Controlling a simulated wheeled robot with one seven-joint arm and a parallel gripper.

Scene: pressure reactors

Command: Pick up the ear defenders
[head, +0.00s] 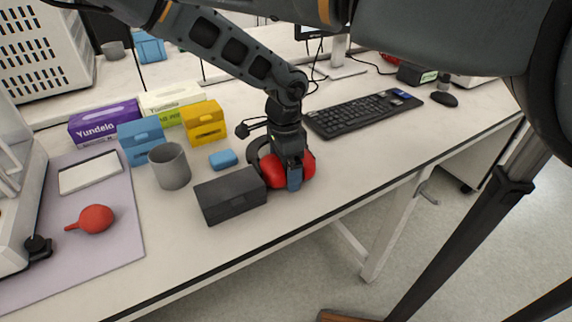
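The red ear defenders (273,172) with a dark headband lie on the white bench near its front edge, at the middle of the head view. My gripper (292,177) points down over them from above. One finger with a blue tip shows in front, between the two red cups, very close to them or touching. The other finger is hidden, so I cannot tell whether the gripper is closed around them. Part of the headband is hidden behind the gripper.
A dark grey box (230,195) stands immediately left of the ear defenders. A blue block (223,159), a grey cup (169,166) and a yellow box (204,122) are farther left. A black keyboard (363,113) lies at right. The bench front is clear at right.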

